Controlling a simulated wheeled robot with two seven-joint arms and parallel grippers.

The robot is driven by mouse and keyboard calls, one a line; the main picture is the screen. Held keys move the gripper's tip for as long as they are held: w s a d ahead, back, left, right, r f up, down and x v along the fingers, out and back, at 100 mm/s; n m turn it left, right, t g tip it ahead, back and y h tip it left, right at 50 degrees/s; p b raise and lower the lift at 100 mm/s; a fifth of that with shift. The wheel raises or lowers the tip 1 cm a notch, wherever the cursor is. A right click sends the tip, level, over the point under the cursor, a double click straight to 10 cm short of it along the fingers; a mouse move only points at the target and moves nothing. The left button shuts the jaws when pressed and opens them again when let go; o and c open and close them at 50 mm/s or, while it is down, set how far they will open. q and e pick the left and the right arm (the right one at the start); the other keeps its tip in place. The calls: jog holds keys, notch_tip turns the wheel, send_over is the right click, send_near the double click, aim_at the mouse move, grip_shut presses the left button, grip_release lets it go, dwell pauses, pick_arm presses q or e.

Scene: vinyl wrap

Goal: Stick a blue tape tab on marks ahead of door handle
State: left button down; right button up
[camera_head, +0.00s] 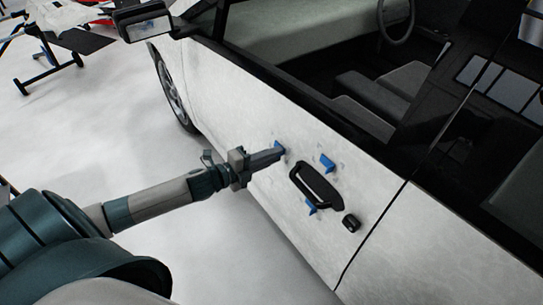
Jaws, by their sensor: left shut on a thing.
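A white car door (235,107) fills the middle of the head view, with a black door handle (318,186) on it. My left gripper (270,156) is at the door, to the left of the handle, shut on a blue tape tab (279,147). That tab is at or very near the door surface; I cannot tell whether it touches. A second blue tape tab (327,162) is on the door just above the handle. A third blue tape tab (311,207) is just below the handle. The marks are not clear. My right gripper is not in view.
A black lock cover (351,222) sits right of the handle. The side mirror (143,21) juts out at the top left, and the window opening shows the seats (375,102). A black stand (52,60) is at the far left. The pale floor between is clear.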

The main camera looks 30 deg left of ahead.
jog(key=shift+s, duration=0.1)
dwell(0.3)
pick_arm(q)
jog(key=c, duration=1.6)
grip_release()
jog(key=shift+w, duration=0.1)
jog(key=shift+o, duration=0.2)
